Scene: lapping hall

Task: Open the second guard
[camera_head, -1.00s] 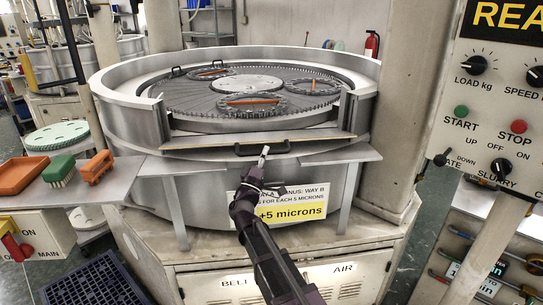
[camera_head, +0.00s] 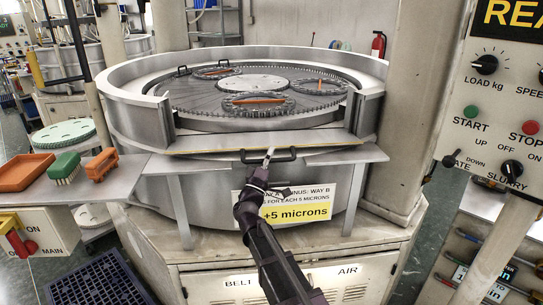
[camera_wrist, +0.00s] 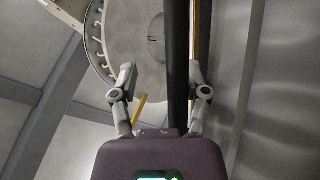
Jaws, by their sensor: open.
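The lapping machine's round drum (camera_head: 140,119) has a gap in the front of its wall. A grey guard plate (camera_head: 215,147) with a yellow line lies across the front of that gap. A black bar handle (camera_head: 284,155) sits on the plate's front edge. My gripper (camera_head: 269,155) is at the middle of this handle. In the wrist view the handle is a dark bar (camera_wrist: 178,60) running between the two open fingers of my gripper (camera_wrist: 161,82), nearer the right one. Contact cannot be told. I cannot tell which guard counts as the second.
A side shelf (camera_head: 100,188) at left carries an orange tray (camera_head: 28,172), a green brush (camera_head: 64,167) and an orange block (camera_head: 101,165). A control panel (camera_head: 500,145) stands close at right. A yellow "+5 microns" sign (camera_head: 296,212) hangs below the handle. A blue crate (camera_head: 97,283) is on the floor.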

